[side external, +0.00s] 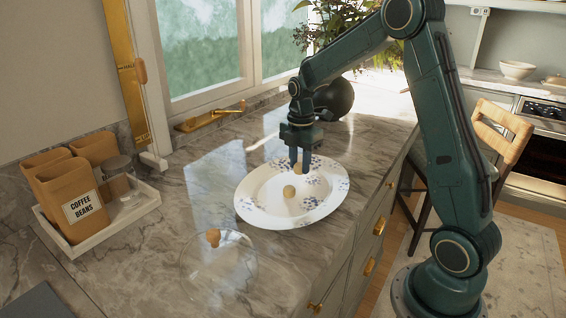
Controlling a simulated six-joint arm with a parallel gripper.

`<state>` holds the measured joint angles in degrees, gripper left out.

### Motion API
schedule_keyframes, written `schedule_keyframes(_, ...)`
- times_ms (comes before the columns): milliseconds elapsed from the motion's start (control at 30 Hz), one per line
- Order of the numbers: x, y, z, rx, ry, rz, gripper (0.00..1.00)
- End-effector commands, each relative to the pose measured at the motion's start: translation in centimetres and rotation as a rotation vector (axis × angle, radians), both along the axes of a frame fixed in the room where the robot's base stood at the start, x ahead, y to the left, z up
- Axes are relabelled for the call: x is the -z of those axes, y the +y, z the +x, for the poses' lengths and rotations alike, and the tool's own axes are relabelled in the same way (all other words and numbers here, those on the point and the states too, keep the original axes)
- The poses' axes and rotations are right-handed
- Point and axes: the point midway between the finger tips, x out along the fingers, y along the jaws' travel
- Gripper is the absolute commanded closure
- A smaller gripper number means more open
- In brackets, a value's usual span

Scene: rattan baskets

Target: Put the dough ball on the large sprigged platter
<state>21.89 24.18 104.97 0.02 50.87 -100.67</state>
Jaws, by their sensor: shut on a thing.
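The large sprigged platter (262,207), white with blue sprigs, lies on the marble counter. My gripper (299,165) points down over the far part of the platter. It is shut on a small tan dough ball (298,169), which shows only partly between the fingertips. I cannot tell whether this ball touches the platter.
A clear glass piece with a brown knob (213,237) stands front left of the platter. A tray (128,222) with brown canisters and a glass jar is at left. A dark round pot (335,98) stands behind the gripper. The counter's right edge is close to the platter.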

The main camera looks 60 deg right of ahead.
Motion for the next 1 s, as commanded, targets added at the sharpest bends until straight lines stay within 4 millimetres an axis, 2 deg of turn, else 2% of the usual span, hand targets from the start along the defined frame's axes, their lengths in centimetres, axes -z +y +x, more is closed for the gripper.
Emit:
schedule_keyframes(167,0.3,0.0,0.0,0.0,0.001,0.0,0.77)
schedule_keyframes(533,4.0,0.0,-0.1,0.0,0.002,0.0,0.77)
schedule_keyframes(1000,4.5,0.0,0.0,0.0,0.001,0.0,0.77)
